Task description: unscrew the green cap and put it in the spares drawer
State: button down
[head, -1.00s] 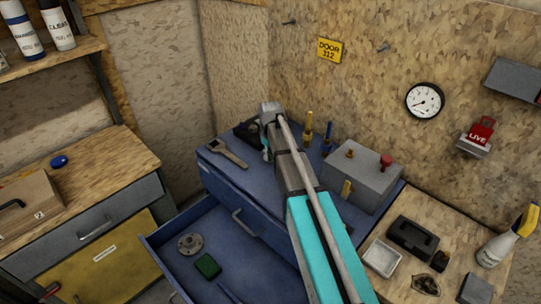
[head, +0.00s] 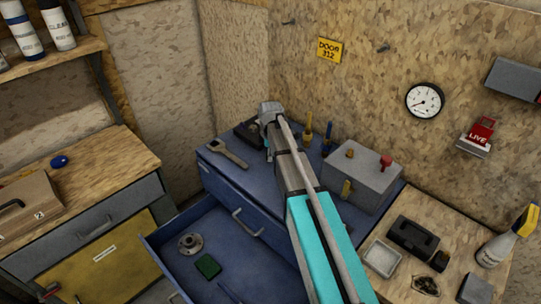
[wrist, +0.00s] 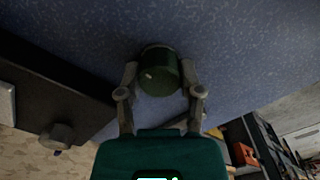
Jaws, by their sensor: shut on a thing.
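In the wrist view a green cap (wrist: 158,72) sits between the two fingers of my gripper (wrist: 160,84), which are shut on it from both sides. A mottled blue surface lies behind the cap. I cannot tell whether the cap is still on a thread. In the head view my arm reaches over the blue cabinet's top and hides the cap and the fingertips. A blue drawer (head: 255,268) stands open below that top. It holds a grey flange (head: 190,244) and a green block (head: 208,266). I see no readable label on it.
A wrench (head: 228,153) lies on the cabinet top, left of my arm. A grey box (head: 352,178) with a red knob stands to the right. Upright brass and blue pieces (head: 308,127) stand near the wall. The drawer has bare floor around its contents.

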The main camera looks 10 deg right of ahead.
jog(key=n, duration=0.4)
jog(key=shift+n, duration=0.3)
jog(key=shift+c, duration=0.8)
grip_release()
jog(key=shift+c, duration=0.9)
